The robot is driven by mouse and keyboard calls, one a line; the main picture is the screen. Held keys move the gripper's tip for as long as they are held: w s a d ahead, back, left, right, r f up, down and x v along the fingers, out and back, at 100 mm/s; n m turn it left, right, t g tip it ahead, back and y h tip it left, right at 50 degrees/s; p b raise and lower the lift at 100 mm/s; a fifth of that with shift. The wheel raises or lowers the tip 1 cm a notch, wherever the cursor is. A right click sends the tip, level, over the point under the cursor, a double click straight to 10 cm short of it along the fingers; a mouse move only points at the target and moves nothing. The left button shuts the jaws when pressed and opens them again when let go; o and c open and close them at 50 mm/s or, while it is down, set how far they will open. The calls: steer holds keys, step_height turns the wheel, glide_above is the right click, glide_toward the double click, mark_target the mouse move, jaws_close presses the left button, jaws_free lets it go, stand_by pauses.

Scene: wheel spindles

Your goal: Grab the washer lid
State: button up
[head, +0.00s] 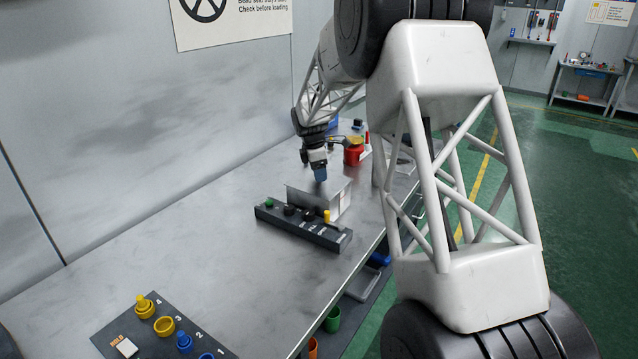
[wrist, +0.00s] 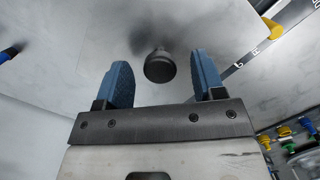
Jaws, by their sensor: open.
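The washer lid appears to be the grey metal panel with a dark round knob (wrist: 160,66) standing out from it in the wrist view. My gripper (wrist: 160,82) is open, with its two blue fingers apart on either side of the knob in that picture. Nothing is held, and I cannot tell the remaining distance to the knob. In the head view, my gripper (head: 320,174) points down just above the grey metal box (head: 340,203) on the bench. The knob is hidden there behind my gripper.
A dark strip (head: 329,238) with green, black and yellow knobs lies along the box's near side. Red containers (head: 353,155) stand behind the box. A dark mat (head: 185,318) with yellow and blue parts lies at the near end. The bench between is clear.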

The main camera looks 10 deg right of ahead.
steer(key=shift+d+f, duration=0.15)
steer(key=shift+f, duration=0.55)
steer(key=shift+c, duration=0.2)
steer(key=c, duration=1.1)
steer(key=shift+r, duration=0.15)
steer(key=shift+r, duration=0.4)
step_height(320, 180, up, 3)
steer(key=shift+s+f, duration=0.1)
steer(key=shift+f, duration=0.05)
steer(key=s, duration=0.5)
steer(key=s+r, duration=0.1)
steer(key=s, duration=0.9)
steer(key=shift+s+a+r, duration=0.15)
steer(key=shift+s+a, duration=0.1)
steer(key=shift+s, duration=0.15)
